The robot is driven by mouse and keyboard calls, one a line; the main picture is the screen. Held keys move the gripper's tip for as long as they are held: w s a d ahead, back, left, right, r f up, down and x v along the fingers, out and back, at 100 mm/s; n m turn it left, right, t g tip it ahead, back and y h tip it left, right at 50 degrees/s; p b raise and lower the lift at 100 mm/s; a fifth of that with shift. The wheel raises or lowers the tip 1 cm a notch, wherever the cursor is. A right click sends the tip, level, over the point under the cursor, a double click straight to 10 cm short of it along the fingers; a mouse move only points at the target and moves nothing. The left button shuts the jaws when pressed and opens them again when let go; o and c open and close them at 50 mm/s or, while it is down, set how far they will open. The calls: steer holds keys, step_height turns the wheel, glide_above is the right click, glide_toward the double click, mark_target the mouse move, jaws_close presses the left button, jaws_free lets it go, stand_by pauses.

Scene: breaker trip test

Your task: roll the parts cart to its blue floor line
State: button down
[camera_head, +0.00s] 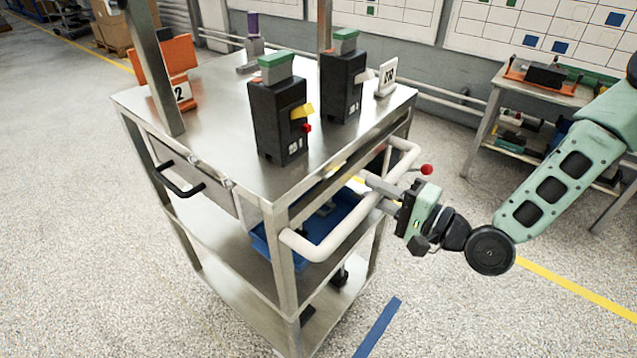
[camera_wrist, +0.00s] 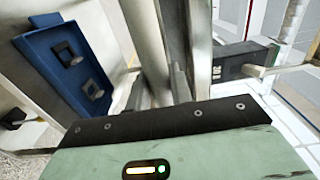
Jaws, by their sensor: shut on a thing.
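The parts cart (camera_head: 228,186) is a steel frame with a flat top, lower shelves and a drawer with a black handle. A white tubular push handle (camera_head: 333,242) runs along its right side. My gripper (camera_head: 380,190) is shut on the white handle at its outer bar. In the wrist view the pale tube (camera_wrist: 146,42) runs up from between my fingers. The blue floor line (camera_head: 378,327) lies on the floor right of the cart's near corner, apart from it. The cart's wheels are not clear.
Two black breakers (camera_head: 277,115) with green tops stand on the cart top. A blue bin (camera_wrist: 75,62) sits below the top. A red-knobbed lever (camera_head: 427,169) is close to my gripper. A side bench (camera_head: 545,88) stands at the right, by a yellow floor line (camera_head: 575,287).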

steer(key=p+v, duration=0.7)
steer(key=v, duration=1)
steer(key=shift+d, duration=0.2)
stand_by(1.9)
steer(key=shift+s+f, duration=0.1)
steer(key=shift+f, duration=0.05)
steer(key=c, duration=1.2)
jaws_free()
steer(key=shift+o, duration=0.2)
steer(key=b+v, duration=0.1)
steer(key=v, duration=1.6)
steer(key=shift+s, duration=0.1)
